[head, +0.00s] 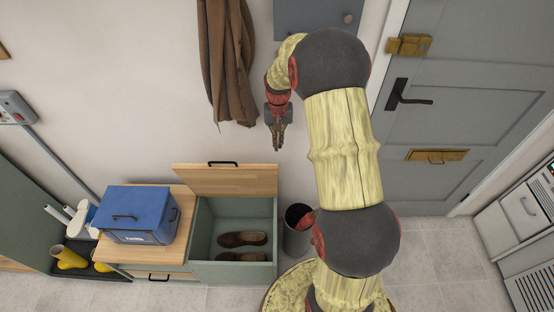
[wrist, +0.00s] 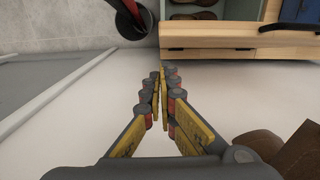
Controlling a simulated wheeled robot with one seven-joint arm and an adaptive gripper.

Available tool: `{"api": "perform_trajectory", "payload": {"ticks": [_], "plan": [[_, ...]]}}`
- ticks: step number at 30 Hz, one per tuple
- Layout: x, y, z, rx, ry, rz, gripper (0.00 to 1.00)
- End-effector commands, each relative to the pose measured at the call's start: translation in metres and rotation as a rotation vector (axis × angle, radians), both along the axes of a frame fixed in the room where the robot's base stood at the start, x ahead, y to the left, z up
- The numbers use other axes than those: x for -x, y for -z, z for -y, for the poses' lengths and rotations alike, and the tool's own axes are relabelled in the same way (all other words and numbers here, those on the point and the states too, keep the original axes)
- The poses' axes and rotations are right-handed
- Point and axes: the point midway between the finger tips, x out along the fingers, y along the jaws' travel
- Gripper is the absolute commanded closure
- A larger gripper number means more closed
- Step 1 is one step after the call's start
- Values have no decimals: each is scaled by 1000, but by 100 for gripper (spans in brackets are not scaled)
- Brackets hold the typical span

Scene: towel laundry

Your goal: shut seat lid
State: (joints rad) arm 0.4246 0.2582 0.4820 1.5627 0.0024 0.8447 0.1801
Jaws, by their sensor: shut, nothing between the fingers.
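The seat lid (head: 226,180) is a wooden panel standing raised at the back of the green bench box (head: 236,272), with a dark handle on its top edge. The box is open and a pair of brown shoes (head: 243,239) lies inside. In the wrist view the lid (wrist: 207,37) shows edge-on at the top, with part of the box interior beyond it. My gripper (head: 277,143) is shut and empty, pointing down in front of the wall. It is above and to the right of the lid, apart from it. Its fingertips (wrist: 158,75) come together in the wrist view.
A blue box (head: 140,214) sits on the bench's left part. A dark bin (head: 297,232) with something red stands right of the bench. A brown coat (head: 227,60) hangs on the wall near my gripper. Yellow boots (head: 69,257) stand at the left. Floor in front of the door is clear.

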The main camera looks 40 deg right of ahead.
Motion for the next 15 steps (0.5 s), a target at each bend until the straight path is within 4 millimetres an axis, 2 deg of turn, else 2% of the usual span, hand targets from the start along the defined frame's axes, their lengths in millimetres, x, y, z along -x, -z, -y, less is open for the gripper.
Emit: {"api": "perform_trajectory", "payload": {"ticks": [5,15], "plan": [[2,15,-1,-1,24,-4,100],[3,73,-2,-2,22,-5,100]]}}
